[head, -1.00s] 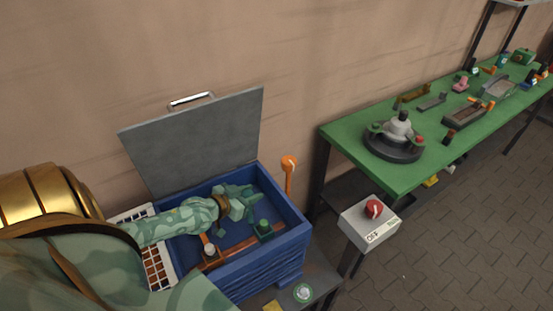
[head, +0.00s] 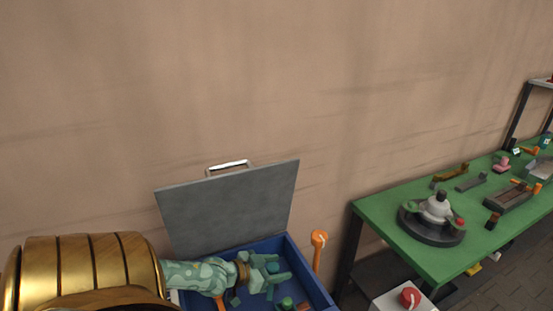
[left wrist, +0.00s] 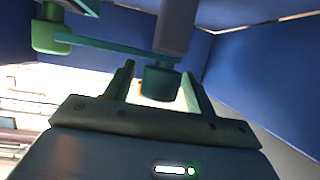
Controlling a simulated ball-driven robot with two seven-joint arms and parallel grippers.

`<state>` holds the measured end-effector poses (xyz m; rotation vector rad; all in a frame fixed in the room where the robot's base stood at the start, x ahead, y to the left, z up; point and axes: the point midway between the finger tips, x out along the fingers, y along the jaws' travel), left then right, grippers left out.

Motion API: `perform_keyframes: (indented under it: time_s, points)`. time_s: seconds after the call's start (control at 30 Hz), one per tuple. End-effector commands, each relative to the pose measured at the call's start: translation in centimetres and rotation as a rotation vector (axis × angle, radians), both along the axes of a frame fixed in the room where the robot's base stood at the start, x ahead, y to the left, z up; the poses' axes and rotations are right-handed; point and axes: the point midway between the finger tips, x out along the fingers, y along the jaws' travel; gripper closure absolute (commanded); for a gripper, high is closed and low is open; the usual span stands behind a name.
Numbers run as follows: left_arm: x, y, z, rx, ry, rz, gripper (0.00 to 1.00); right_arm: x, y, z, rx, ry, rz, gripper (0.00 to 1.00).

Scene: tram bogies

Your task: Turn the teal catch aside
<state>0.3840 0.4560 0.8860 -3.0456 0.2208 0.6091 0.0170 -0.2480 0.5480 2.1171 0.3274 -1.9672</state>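My left gripper (head: 280,275) reaches into the open blue box (head: 310,268). Its two fingers are apart, so it is open. In the left wrist view the fingers (left wrist: 160,85) stand on either side of a dark teal knob (left wrist: 160,82); I cannot tell whether they touch it. A teal bar (left wrist: 110,48), which looks like the catch, runs from this knob to a green end piece (left wrist: 48,35). In the head view a teal knob (head: 273,267) shows between the fingers, with the bar mostly hidden. My right gripper is not in view.
The grey lid (head: 230,205) stands open behind the box. A green knob (head: 287,302) sits in the box near my gripper. An orange lever (head: 318,245) rises at its right. A white switch box with a red knob (head: 410,297) and a green table (head: 385,225) stand further right.

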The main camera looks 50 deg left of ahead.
Motion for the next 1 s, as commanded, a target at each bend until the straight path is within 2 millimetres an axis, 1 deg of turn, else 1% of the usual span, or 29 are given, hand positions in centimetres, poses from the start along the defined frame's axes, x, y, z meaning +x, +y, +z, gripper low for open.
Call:
perform_keyframes:
  time_s: [0.17, 0.27, 0.37, 0.43, 0.53, 0.7, 0.83, 1.0]
  points:
    - [0.0, 0.0, 0.1, -0.001, -0.001, -0.001, 0.45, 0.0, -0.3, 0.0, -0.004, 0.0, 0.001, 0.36]
    - [0.0, 0.0, 0.6, -0.001, -0.002, -0.001, 0.45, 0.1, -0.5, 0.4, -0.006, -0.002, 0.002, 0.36]
    - [0.0, 0.0, 2.2, -0.001, -0.003, -0.001, 0.45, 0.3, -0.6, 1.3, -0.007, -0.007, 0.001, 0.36]
    - [-0.1, 0.0, 3.9, -0.001, -0.002, -0.001, 0.45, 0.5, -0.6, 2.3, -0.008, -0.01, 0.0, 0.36]
    - [-1.4, -1.6, 6.3, -0.008, -0.002, 0.003, 0.45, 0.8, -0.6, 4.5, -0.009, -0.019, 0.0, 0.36]
    - [-3.5, -4.0, 10.1, -0.006, -0.003, 0.002, 0.45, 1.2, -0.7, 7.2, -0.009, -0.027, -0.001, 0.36]
    - [-5.7, -6.7, 11.1, -0.007, -0.001, 0.003, 0.45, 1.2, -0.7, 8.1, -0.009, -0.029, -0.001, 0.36]
    - [-7.8, -9.2, 12.4, -0.003, -0.001, 0.002, 0.45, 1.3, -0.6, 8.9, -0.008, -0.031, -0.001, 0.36]
